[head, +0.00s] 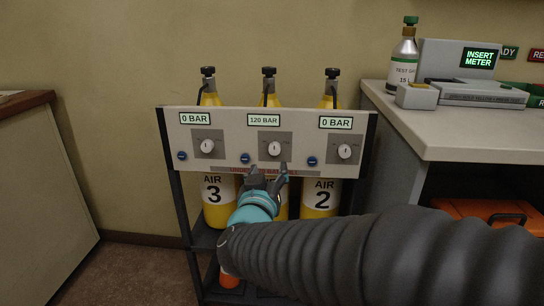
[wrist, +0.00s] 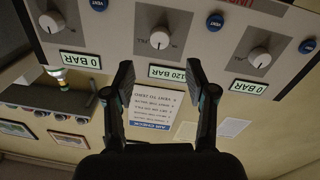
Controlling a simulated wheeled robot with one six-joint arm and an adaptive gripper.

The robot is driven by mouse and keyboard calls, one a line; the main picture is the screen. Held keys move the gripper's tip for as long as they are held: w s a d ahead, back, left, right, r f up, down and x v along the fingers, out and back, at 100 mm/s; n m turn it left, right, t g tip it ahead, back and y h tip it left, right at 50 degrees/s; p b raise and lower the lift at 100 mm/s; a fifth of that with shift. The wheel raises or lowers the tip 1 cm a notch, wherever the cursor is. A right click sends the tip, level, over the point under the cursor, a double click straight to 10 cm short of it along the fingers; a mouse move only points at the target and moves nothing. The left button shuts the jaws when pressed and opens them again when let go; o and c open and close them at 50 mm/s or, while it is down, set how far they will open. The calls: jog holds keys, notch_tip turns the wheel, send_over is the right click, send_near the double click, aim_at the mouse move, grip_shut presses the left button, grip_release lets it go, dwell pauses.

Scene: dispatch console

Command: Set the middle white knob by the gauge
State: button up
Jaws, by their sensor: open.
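The middle white knob (head: 274,148) sits on a grey square plate in the centre of the pale panel (head: 225,118). Its gauge (head: 263,120) above reads 120 BAR. In the wrist view, which is upside down, the middle knob (wrist: 160,38) and its gauge (wrist: 172,73) show ahead of my fingers. My gripper (head: 269,172) is open and empty, just below the middle knob in the head view. In the wrist view the two fingertips (wrist: 160,72) are spread apart with nothing between them. The knob looks clear of both fingers. Its pointer and scale are too small to read.
White knobs stand left (head: 207,146) and right (head: 345,151), under gauges reading 0 BAR. Small blue buttons, including one near the middle knob (head: 245,158), sit on the panel. Yellow AIR cylinders (head: 322,197) stand behind it. A counter (head: 450,135) with a meter console is at right.

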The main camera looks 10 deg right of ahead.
aim_at(274, 151)
jog(key=x, duration=0.8)
jog(key=shift+w+d, duration=0.15)
jog(key=shift+w, duration=0.1)
grip_shut()
